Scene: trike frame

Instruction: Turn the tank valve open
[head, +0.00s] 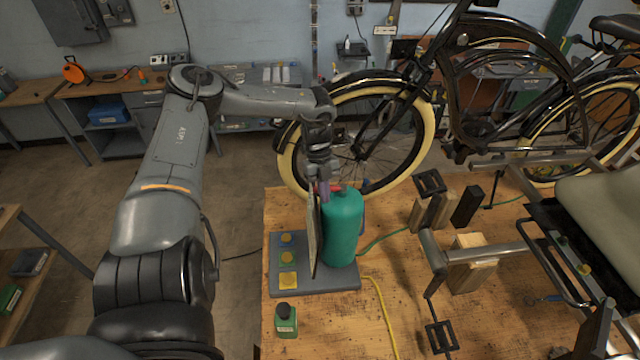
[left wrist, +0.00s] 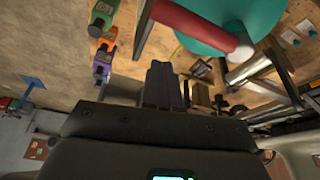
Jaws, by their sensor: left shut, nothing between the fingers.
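The teal tank (head: 343,232) stands upright on a grey base plate (head: 330,277) on the wooden table. The red valve (head: 336,188) is at its top, largely hidden behind my gripper in the head view. In the left wrist view the valve's red bar (left wrist: 195,24) crosses the teal tank top (left wrist: 240,14). My left gripper (head: 324,194) points down beside the valve at the tank's top left. Its fingers (left wrist: 164,84) are shut together and empty. In the left wrist view they show apart from the red bar; whether they touch another part of the valve I cannot tell.
A thin upright panel (head: 314,235) stands close left of the tank. A yellow hose (head: 382,310) crosses the table. Wooden blocks and metal frame tubes (head: 490,252) lie to the right.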

